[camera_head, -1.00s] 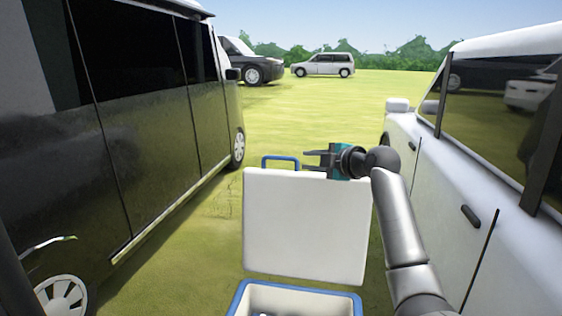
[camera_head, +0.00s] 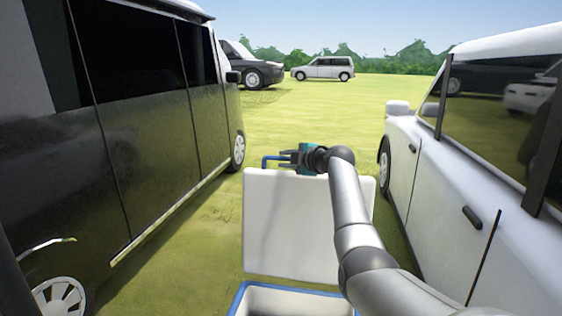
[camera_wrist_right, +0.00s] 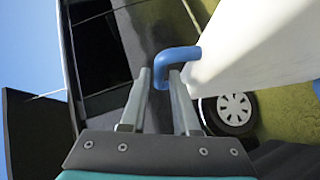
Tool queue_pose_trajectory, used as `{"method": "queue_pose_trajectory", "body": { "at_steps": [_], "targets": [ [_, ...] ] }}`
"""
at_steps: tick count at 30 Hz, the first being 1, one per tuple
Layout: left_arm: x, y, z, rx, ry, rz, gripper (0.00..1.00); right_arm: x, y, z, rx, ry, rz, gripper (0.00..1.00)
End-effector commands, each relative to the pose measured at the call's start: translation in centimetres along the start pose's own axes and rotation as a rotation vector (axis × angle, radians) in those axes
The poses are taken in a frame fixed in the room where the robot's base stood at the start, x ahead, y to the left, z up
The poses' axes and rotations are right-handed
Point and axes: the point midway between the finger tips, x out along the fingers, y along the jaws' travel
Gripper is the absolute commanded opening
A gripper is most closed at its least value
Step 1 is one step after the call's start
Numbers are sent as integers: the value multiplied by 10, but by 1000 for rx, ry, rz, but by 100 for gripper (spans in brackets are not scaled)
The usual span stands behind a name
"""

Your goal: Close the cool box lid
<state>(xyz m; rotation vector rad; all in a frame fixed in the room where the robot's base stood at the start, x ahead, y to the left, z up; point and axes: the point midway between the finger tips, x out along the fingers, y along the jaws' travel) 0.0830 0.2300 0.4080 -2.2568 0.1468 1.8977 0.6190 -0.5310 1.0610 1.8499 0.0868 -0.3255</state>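The cool box (camera_head: 240,298) is at the bottom centre of the head view, with a blue rim and a partly visible white interior. Its white lid (camera_head: 295,230) stands upright, open, with a blue handle (camera_head: 268,161) at the top edge. My right gripper (camera_head: 284,159) is at the handle, with its arm in front of the lid's right part. In the right wrist view, the handle's bent bar (camera_wrist_right: 160,72) lies between the two fingers (camera_wrist_right: 161,75). The fingers look apart, with a gap beside the bar. My left gripper is not in view.
A dark van (camera_head: 130,130) stands on the left and a white car (camera_head: 470,190) close on the right. Grass (camera_head: 310,115) is open ahead between them. A white van (camera_head: 322,68) and a dark vehicle (camera_head: 250,68) stand far back.

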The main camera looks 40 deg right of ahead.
Motion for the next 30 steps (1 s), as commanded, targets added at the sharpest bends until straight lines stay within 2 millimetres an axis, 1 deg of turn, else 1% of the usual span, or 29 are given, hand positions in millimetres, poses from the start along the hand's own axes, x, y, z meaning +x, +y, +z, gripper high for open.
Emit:
{"method": "queue_pose_trajectory", "body": {
  "at_steps": [1,5,10,13,24,25,30],
  "targets": [
    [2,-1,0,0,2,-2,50,5,0,0,3,1,1,30],
    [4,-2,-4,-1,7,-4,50,13,0,0,4,1,1,30],
    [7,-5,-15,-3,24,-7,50,22,0,0,2,1,1,30],
    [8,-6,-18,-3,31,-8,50,24,0,-1,0,1,1,30],
    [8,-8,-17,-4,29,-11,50,26,0,-1,0,1,0,30],
    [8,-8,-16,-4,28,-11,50,26,0,-1,0,1,0,28],
    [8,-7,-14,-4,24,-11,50,26,0,-1,0,1,0,9]
  ]
}}
